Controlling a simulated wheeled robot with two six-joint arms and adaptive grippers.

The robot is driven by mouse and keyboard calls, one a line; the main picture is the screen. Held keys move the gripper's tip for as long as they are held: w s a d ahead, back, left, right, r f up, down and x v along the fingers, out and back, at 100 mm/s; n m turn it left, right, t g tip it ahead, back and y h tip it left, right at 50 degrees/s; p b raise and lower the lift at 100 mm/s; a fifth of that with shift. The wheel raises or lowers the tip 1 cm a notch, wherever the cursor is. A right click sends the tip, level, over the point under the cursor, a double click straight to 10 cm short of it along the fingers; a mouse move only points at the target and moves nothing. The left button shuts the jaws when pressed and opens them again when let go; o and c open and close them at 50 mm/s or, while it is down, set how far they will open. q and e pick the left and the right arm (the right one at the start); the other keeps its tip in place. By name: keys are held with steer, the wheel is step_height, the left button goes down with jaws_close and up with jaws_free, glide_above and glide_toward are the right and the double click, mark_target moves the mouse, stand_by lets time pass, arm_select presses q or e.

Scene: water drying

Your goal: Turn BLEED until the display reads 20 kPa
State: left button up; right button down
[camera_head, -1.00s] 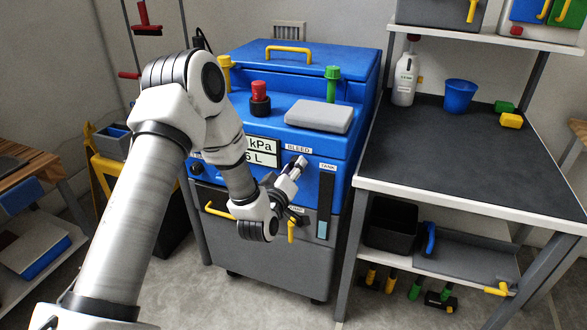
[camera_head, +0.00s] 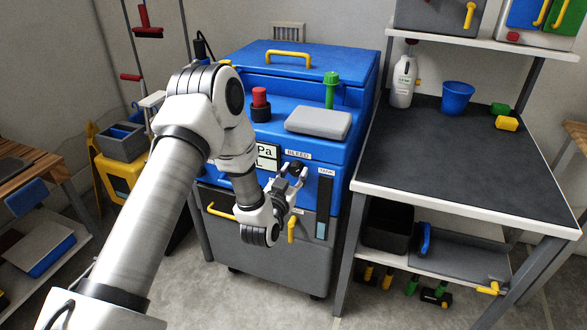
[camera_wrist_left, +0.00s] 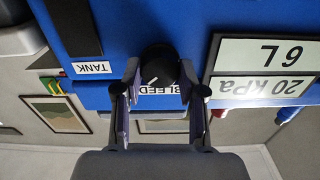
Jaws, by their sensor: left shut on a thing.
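The black BLEED knob (camera_head: 297,167) is on the blue front panel of the machine, beside its BLEED label (camera_head: 298,155). In the left wrist view the knob (camera_wrist_left: 158,66) carries a pale pointer line and sits between my fingertips. My left gripper (camera_wrist_left: 158,80) is shut on the knob, one finger on each side; it also shows in the head view (camera_head: 289,178). The display (camera_wrist_left: 262,70) is upside down in the wrist view and reads 20 kPa and 6 L. In the head view my arm hides most of it. My right gripper is not in view.
A TANK gauge strip (camera_head: 324,207) and a yellow lever (camera_head: 291,229) are close to the knob. A grey box (camera_head: 318,123), a red-topped fitting (camera_head: 260,100) and a green fitting (camera_head: 331,90) stand on the machine. A dark-topped bench (camera_head: 455,155) stands to the right.

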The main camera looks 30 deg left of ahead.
arm_select(q)
steer(key=m+p, duration=0.2)
steer(key=m, duration=0.1)
steer(key=shift+r+m, duration=0.1)
steer(key=shift+m, duration=0.2)
steer(key=shift+m+p, duration=0.65)
steer(key=shift+m, duration=0.55)
steer(key=o, duration=1.1)
steer(key=shift+o, duration=0.2)
